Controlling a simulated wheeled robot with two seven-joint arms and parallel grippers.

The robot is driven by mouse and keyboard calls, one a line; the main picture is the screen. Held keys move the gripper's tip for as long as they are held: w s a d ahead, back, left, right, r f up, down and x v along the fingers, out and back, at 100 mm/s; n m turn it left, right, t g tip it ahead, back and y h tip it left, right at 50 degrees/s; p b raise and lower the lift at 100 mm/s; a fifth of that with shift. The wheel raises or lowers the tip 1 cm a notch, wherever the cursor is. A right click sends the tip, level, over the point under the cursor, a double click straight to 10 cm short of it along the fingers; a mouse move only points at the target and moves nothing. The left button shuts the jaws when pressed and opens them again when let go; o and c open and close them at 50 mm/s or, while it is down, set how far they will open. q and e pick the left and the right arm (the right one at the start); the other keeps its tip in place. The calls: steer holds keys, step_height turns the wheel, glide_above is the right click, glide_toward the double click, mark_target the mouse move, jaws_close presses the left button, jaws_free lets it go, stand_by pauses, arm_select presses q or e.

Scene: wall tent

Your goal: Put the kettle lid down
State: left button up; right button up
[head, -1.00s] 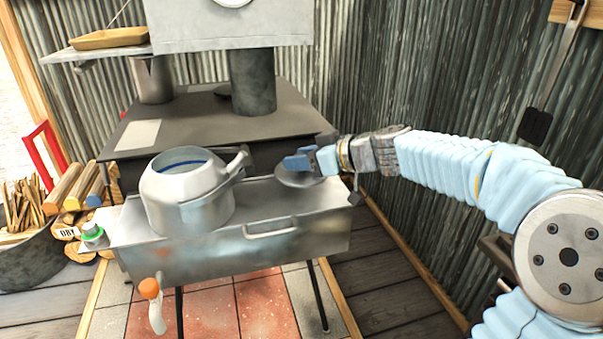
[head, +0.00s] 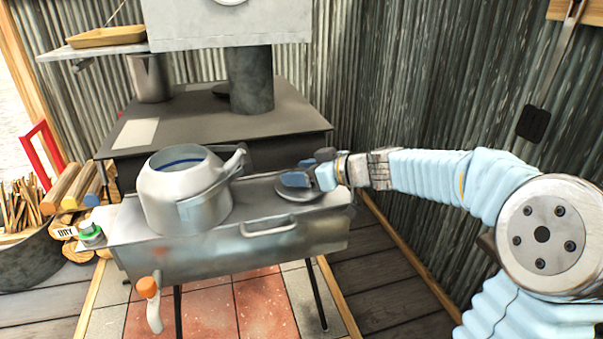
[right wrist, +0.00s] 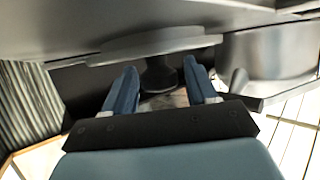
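The grey kettle lid (head: 296,194) lies flat, seemingly resting on the right end of the metal box top (head: 262,200). In the right wrist view, the lid (right wrist: 150,46) shows its dark knob (right wrist: 158,78) between my fingers, with a gap on each side. My right gripper (head: 307,176) is at the lid, and its fingers (right wrist: 160,88) are open around the knob. The open grey kettle (head: 180,200) stands upright on the box, left of the lid, with its spout toward the lid. It also shows in the right wrist view (right wrist: 268,55). My left gripper is not in view.
A dark stove (head: 200,122) with a pipe stands behind the box. A green-capped item (head: 89,231) and a tap with an orange top (head: 148,287) are at the box's left side. Firewood (head: 72,190) lies left. A corrugated wall (head: 420,90) rises behind my right arm.

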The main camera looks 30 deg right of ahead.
steer(key=shift+o, duration=0.7)
steer(key=shift+r+p, duration=0.25)
steer(key=shift+p, duration=0.1)
steer(key=b+v, duration=0.2)
steer(key=v, duration=1)
